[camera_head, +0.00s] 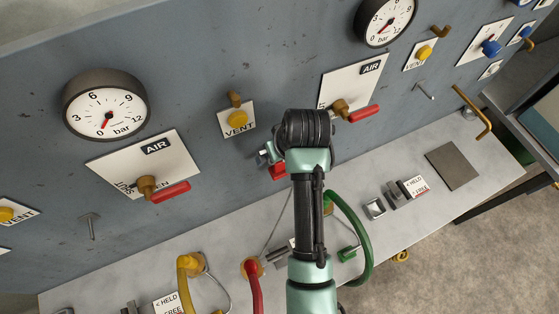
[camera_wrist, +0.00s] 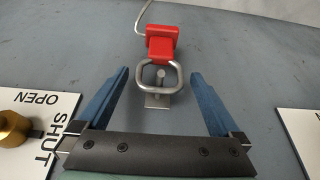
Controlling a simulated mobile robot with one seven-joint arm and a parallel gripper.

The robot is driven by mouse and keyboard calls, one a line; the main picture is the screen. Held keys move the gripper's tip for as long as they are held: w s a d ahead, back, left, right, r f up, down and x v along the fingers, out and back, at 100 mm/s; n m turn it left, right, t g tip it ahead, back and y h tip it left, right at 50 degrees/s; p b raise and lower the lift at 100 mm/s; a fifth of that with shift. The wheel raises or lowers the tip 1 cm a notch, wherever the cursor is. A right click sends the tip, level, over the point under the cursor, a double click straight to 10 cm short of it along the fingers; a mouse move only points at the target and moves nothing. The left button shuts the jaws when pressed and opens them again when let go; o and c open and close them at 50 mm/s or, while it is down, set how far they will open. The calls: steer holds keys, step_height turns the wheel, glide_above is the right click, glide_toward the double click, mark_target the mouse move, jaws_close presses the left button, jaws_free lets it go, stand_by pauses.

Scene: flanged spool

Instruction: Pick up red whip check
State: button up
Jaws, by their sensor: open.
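The red whip check (camera_wrist: 162,43) is a red block with a grey metal loop and a thin grey cable. In the wrist view its loop appears to be around a metal peg (camera_wrist: 159,74) on the blue-grey panel. In the head view its red block (camera_head: 278,171) shows partly behind my arm, with the cable running down toward the bench. My gripper (camera_wrist: 159,76) is open, with its two blue fingers apart on either side of the loop. The fingers hold nothing, and I cannot tell how far they are from the panel. In the head view the gripper is mostly hidden.
A red valve handle (camera_head: 363,114) sticks out right of my wrist. Another red valve handle (camera_head: 170,192) and a gauge (camera_head: 105,105) are to the left. Yellow (camera_head: 185,285), red (camera_head: 255,290) and green (camera_head: 355,235) hoses stand on the grey bench (camera_head: 480,185) below.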

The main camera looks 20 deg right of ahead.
steer(key=shift+f, duration=0.2)
jaws_close()
stand_by(0.4)
